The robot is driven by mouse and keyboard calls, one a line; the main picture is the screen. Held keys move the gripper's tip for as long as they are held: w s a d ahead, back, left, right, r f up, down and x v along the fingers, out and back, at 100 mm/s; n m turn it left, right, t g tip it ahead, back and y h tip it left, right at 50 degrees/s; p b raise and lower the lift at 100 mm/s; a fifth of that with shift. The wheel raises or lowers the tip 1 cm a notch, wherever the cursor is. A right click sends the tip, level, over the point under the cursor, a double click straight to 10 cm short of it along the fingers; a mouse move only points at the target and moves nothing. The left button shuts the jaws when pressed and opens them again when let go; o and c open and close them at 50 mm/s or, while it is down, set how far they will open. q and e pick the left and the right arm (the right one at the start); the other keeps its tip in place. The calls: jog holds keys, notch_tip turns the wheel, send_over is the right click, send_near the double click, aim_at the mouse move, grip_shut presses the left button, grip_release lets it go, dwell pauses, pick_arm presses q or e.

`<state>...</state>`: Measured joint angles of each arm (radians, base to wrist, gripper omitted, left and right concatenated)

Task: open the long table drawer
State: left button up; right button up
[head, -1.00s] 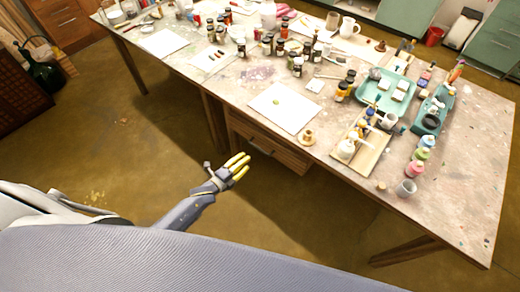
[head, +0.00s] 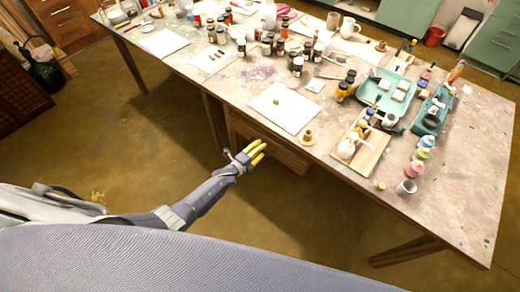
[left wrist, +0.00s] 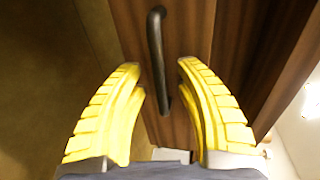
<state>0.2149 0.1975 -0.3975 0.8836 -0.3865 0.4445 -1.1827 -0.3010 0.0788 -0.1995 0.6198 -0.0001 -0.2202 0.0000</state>
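The long wooden drawer (head: 285,150) is under the near edge of the paint-stained table, and it looks shut. My left gripper (head: 261,153) is in front of the drawer, covering part of its front. In the left wrist view, the brown drawer front (left wrist: 190,30) carries a dark bar handle (left wrist: 156,50). The two yellow ribbed fingers of my left gripper (left wrist: 156,68) are spread apart, one on each side of the handle's line. I see no clear contact between fingers and handle. My right gripper is out of view.
The table top (head: 340,180) holds a white sheet (head: 285,112), a small tan pot (head: 308,138), a wooden tray (head: 372,160) and several paint bottles. A table leg (head: 213,125) stands left of the drawer. The floor before the drawer is clear.

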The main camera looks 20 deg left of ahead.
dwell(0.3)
pick_arm(q)
grip_shut()
dwell(0.3)
